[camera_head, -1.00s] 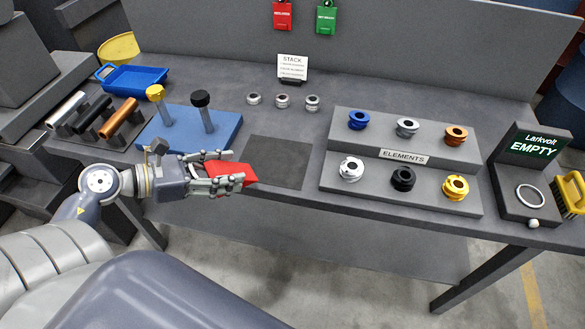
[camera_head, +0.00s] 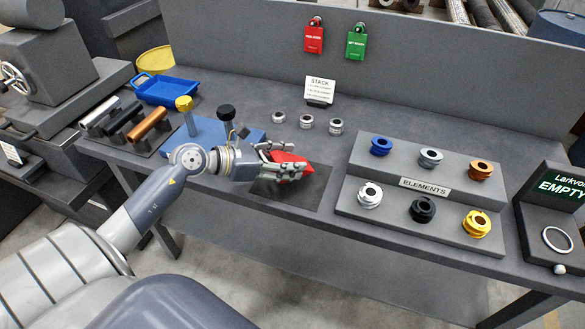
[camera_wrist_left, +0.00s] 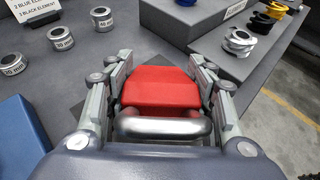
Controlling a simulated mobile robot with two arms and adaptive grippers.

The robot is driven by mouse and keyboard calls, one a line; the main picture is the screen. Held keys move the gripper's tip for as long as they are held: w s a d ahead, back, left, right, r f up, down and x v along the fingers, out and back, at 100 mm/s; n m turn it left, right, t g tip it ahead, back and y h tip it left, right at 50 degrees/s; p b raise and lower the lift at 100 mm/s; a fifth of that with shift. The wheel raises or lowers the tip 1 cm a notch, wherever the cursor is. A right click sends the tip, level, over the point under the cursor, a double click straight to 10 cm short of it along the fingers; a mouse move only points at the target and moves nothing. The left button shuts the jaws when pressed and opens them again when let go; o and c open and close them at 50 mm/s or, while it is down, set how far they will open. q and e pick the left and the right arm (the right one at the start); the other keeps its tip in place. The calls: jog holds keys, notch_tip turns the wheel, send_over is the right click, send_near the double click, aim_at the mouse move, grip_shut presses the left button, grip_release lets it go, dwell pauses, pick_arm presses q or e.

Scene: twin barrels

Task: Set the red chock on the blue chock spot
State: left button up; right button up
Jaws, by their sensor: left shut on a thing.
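The red chock (camera_head: 291,163) is a wedge-like block between the fingers of my left gripper (camera_head: 284,168), which is shut on it. In the left wrist view the red chock (camera_wrist_left: 160,90) sits between both fingers (camera_wrist_left: 160,100), with a silver bar across its near side. In the head view the chock shows over the dark square mat (camera_head: 310,192) at the table's front; I cannot tell if it touches. No spot clearly marked as the blue chock spot shows. A blue board (camera_head: 205,140) with a yellow-topped and a black-topped post stands left of the gripper. My right gripper is not in view.
Three silver rings (camera_head: 307,122) stand behind the gripper. The stepped elements rack (camera_head: 400,215) with several coloured pieces is to the right. A blue tray (camera_head: 168,90) and rods (camera_head: 148,124) lie at left. The table between rings and mat is clear.

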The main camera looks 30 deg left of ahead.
pick_arm(q)
jog(key=shift+w+d+f, duration=0.1)
jog(key=shift+w+d, duration=0.15)
jog(key=shift+w, duration=0.7)
notch_tip(320, 180, down, 3)
jog(key=b, duration=0.2)
jog(key=shift+f+b, duration=0.2)
jog(key=shift+b, duration=0.2)
jog(key=shift+f, duration=0.2)
jog(key=o, duration=1.4)
jog(key=shift+s, duration=0.1)
jog(key=shift+o, duration=0.2)
